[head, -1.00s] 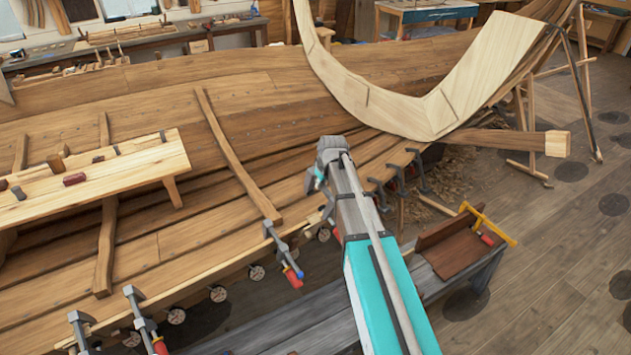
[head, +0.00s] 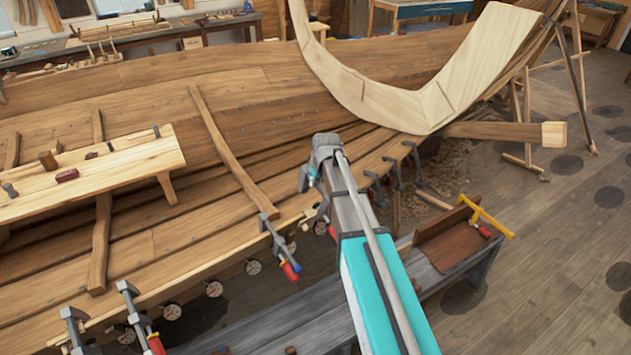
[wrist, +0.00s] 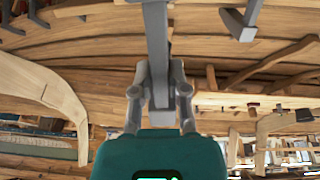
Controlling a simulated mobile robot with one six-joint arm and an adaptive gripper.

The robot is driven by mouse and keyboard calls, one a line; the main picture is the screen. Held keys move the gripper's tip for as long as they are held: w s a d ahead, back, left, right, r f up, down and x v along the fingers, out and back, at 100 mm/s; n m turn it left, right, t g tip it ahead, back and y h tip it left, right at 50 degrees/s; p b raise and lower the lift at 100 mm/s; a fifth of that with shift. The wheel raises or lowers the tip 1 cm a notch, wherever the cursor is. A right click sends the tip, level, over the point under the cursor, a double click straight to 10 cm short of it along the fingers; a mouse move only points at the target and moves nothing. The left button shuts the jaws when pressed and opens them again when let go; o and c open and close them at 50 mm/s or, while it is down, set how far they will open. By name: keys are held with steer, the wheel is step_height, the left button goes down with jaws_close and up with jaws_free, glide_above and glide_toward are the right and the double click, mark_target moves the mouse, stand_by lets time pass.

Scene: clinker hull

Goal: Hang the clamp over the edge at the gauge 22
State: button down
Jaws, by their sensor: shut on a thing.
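My gripper (wrist: 158,88) is shut on a clamp, whose grey steel bar (wrist: 157,35) runs up out of the wrist view between the fingers. In the head view my gripper (head: 308,180) is beside the hull's upper plank edge, largely hidden by my arm. Whether the held clamp touches the edge I cannot tell. Round pale gauges (head: 253,267) sit in a row below the plank edge (head: 200,273). Their numbers are too small to read, so I cannot pick out gauge 22.
Another clamp (head: 281,250) with a red and blue handle hangs on the edge left of my gripper. More clamps hang farther left (head: 137,318) and to the right (head: 395,172).

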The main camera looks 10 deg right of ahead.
mark_target(309, 210)
steer(key=shift+f+b, duration=1.25)
steer(key=shift+f, duration=0.25)
steer(key=b+x, duration=0.3)
steer(key=shift+w, duration=0.15)
steer(key=shift+f+b, duration=0.4)
steer(key=shift+b, duration=0.1)
steer(key=shift+b+x, duration=4.4)
steer(key=shift+x, duration=0.45)
steer(key=shift+w+a+f, duration=0.1)
steer(key=shift+w+f, duration=0.05)
steer(key=shift+w, duration=0.1)
steer(key=shift+s, duration=0.15)
steer(key=c, duration=0.6)
jaws_free()
